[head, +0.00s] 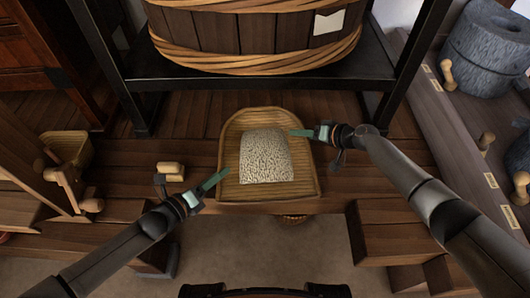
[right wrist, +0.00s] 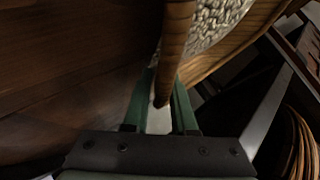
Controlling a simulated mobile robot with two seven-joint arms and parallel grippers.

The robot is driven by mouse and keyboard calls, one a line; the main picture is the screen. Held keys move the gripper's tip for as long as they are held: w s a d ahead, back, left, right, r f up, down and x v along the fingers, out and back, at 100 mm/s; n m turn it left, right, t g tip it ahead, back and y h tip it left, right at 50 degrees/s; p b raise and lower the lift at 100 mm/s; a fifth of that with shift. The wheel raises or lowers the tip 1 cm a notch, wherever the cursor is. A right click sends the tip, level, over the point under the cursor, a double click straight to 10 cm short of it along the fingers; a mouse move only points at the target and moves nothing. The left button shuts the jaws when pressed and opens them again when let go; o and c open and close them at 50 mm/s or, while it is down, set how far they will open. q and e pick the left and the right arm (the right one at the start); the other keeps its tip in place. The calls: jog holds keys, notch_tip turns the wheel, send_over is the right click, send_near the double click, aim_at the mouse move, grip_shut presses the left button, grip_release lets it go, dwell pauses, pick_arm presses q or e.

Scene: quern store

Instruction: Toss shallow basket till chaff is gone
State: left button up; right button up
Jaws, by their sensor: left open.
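The shallow basket (head: 228,149) is a tan woven tray with a raised rim, lying on the wooden platform in the middle of the head view. A pale, speckled heap of grain (head: 266,156) covers its middle; I cannot tell chaff from grain. My left gripper (head: 215,181) is open and empty beside the basket's left rim. My right gripper (head: 303,133) is at the right rim. In the right wrist view its green fingers (right wrist: 161,95) lie on both sides of the basket rim (right wrist: 176,40), close against it. The exact contact is partly hidden.
A large wooden tub (head: 245,35) stands on a black frame behind the basket. A small basket (head: 68,147) is at left. A wooden-handled item (head: 171,169) lies near my left gripper. Platform on the basket's left is mostly clear.

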pick_arm(q)
jog(key=shift+x, duration=0.85)
pick_arm(e)
jog(key=shift+x, duration=0.85)
pick_arm(q)
jog(key=shift+c, duration=0.3)
pick_arm(e)
jog(key=shift+c, duration=0.2)
pick_arm(q)
jog(key=c, duration=0.3)
pick_arm(e)
jog(key=c, duration=0.3)
pick_arm(q)
grip_shut()
pick_arm(e)
grip_shut()
